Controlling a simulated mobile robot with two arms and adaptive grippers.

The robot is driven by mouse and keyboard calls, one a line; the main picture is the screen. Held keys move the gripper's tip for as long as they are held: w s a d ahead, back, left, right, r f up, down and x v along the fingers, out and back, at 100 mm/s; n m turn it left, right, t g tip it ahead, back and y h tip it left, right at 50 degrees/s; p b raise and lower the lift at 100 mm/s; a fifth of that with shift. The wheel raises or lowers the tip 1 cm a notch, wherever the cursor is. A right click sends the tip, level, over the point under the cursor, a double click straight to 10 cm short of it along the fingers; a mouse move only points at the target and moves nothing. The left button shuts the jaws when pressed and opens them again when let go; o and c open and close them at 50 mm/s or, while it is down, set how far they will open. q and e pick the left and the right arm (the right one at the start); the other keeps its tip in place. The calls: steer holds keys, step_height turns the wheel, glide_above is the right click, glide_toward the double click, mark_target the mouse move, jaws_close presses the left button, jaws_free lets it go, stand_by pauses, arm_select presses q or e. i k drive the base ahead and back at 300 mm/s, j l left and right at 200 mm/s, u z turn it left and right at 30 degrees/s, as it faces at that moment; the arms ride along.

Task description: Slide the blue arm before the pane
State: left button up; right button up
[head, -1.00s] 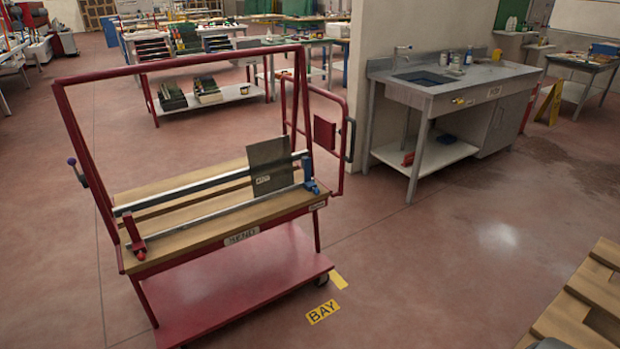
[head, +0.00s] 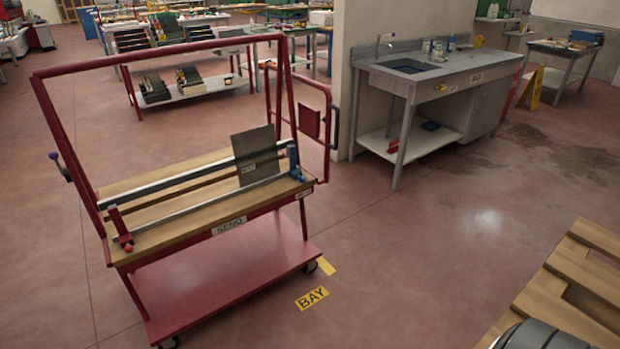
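The pane (head: 257,150), a dark sheet with a small label, stands upright near the right end of a red trolley's wooden deck. A blue arm (head: 293,160) stands at the right end of the rails, just to the right of the pane. A red arm (head: 119,224) stands at the left end. Neither of my grippers is in view. The dark rounded part at the bottom right edge appears to be mine.
The trolley's red frame (head: 150,54) rises around the deck, and a small red gate (head: 320,125) stands at its right end. A grey sink bench (head: 480,72) is behind to the right. A wooden pallet (head: 560,285) lies at bottom right. Open floor separates them.

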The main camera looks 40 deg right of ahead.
mark_target(294, 173)
steer(key=i+j, duration=0.15)
steer(key=j, duration=0.25)
steer(key=i+j+z, duration=0.1)
steer(key=j, duration=0.25)
steer(key=i+l+z, duration=0.15)
steer(key=i, duration=0.35)
steer(key=i+z, duration=0.15)
steer(key=i, duration=0.3)
